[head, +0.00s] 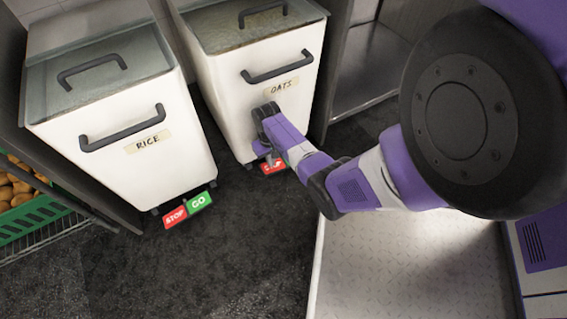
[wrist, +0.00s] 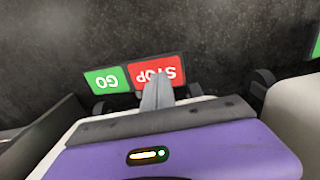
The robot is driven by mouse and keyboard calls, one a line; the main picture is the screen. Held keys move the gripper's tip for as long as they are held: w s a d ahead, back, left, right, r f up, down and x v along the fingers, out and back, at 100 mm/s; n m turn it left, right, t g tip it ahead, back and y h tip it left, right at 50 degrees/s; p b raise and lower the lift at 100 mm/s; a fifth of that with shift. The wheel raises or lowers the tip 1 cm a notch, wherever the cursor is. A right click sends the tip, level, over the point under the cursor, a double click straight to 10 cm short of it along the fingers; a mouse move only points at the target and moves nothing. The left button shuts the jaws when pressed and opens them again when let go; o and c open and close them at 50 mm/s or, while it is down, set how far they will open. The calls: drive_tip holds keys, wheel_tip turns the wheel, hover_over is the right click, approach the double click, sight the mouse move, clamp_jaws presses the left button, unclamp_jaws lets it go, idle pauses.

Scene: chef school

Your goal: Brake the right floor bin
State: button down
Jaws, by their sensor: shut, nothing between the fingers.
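The right floor bin (head: 225,75), white with a clear lid and labelled OATS, stands at the upper middle of the head view. Its pedal has a red STOP half (wrist: 158,72) and a green GO half (wrist: 106,80), upside down in the wrist view. In the head view only part of the red half (head: 270,168) shows beneath my arm. My gripper (wrist: 157,80) is shut and empty. Its fingertips overlap the lower edge of the STOP half in the wrist view; I cannot tell whether they touch it. The head view shows my gripper (head: 271,158) low before the bin's front.
The left bin (head: 105,125), labelled RICE, stands beside it with its own STOP and GO pedal (head: 188,209). A green crate (head: 35,218) is at far left. A metal-topped surface (head: 400,265) lies at lower right. The dark floor (head: 215,265) in front is clear.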

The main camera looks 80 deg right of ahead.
drive_tip(key=shift+f+b, duration=1.1)
drive_tip(key=shift+f, duration=0.5)
idle(0.8)
drive_tip(key=shift+r, duration=0.1)
wheel_tip(320, 180, up, 7)
drive_tip(key=p, duration=0.7)
drive_tip(key=shift+p, duration=0.3)
idle(0.4)
